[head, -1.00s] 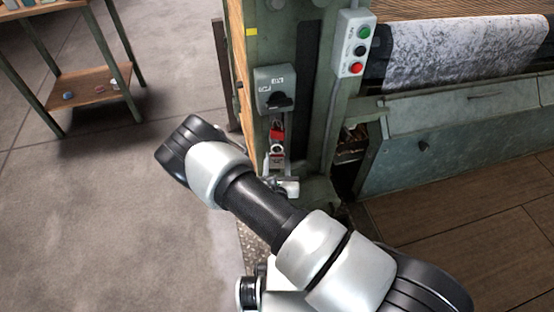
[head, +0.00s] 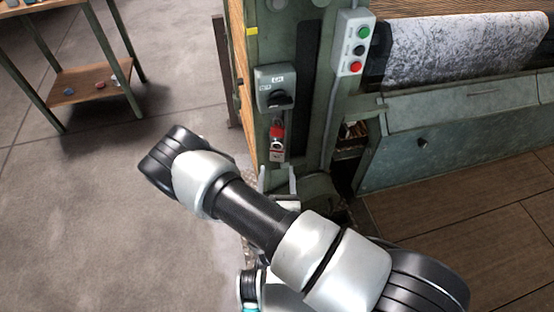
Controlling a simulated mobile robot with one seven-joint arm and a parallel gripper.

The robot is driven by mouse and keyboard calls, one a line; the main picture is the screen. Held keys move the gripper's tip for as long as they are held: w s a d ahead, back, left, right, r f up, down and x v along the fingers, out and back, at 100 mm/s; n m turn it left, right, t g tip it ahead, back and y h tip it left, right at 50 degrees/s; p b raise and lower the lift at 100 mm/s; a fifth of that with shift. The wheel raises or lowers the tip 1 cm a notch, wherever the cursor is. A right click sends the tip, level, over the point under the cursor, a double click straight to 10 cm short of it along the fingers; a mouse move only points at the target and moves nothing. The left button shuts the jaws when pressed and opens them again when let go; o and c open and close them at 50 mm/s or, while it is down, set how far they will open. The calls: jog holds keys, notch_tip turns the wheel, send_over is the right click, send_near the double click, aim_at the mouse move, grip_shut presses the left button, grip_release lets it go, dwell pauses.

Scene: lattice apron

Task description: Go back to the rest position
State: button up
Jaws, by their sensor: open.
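My gripper (head: 278,181) is partly visible just beyond my arm, at the foot of the green machine post (head: 309,100). Its two light fingers point up and stand apart, with nothing seen between them. A red padlock (head: 277,132) hangs on the post above the fingertips, with a small pale and red piece (head: 277,149) below it. A gap shows between the fingertips and these pieces. A grey switch box (head: 276,86) with a black knob is fixed above the padlock. The gripper's base is hidden behind my arm.
The machine's lower panel (head: 455,140) and a speckled sheet roll (head: 465,42) are at right. A shelf table (head: 92,80) stands far left. The floor between is clear.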

jog(key=s+r+p, duration=0.1)
jog(key=s, duration=0.8)
jog(key=shift+r, duration=0.3)
jog(key=shift+d, duration=0.1)
jog(key=w+d+r+m+g+h, duration=0.1)
jog(key=w+d+r+m+h, duration=0.2)
jog(key=d+r+m+h, duration=0.45)
jog(key=w+d+r+m+g+h, duration=0.2)
jog(key=w+d+r+m+h, duration=0.15)
jog(key=r, duration=0.65)
jog(key=s+d+r+m+g, duration=1.1)
jog(key=s+m+g, duration=0.15)
jog(key=m, duration=0.35)
jog(key=s+a+r+m+t+y, duration=0.3)
jog(key=a+r+m+t+y, duration=0.25)
jog(key=r+m+y, duration=0.5)
notch_tip(320, 180, up, 22)
jog(key=a+n+p, duration=0.1)
jog(key=p, duration=1.9)
